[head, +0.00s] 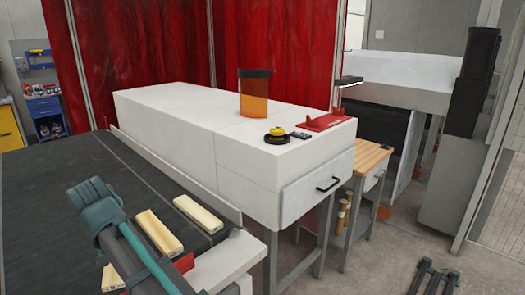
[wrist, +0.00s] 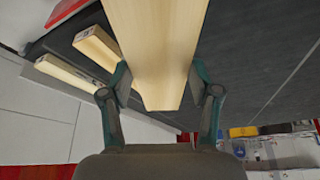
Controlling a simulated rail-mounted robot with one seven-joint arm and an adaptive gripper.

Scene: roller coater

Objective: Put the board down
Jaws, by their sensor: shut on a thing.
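My gripper (head: 125,266) is at the lower left of the head view, over the dark bed. In the wrist view its two teal fingers (wrist: 158,78) are closed on the sides of a pale wooden board (wrist: 155,40). The end of this held board also shows at the bottom of the head view (head: 112,279). Two similar boards lie beside it on the dark bed, a nearer one (head: 158,232) and a farther one (head: 198,214). I cannot tell whether the held board touches the surface beneath it.
The dark bed (head: 50,190) has free room at the left and back. A long white cabinet (head: 190,110) stands beyond it, carrying an orange cylinder (head: 254,95), a yellow-and-black item (head: 277,135) and a red tool (head: 326,122).

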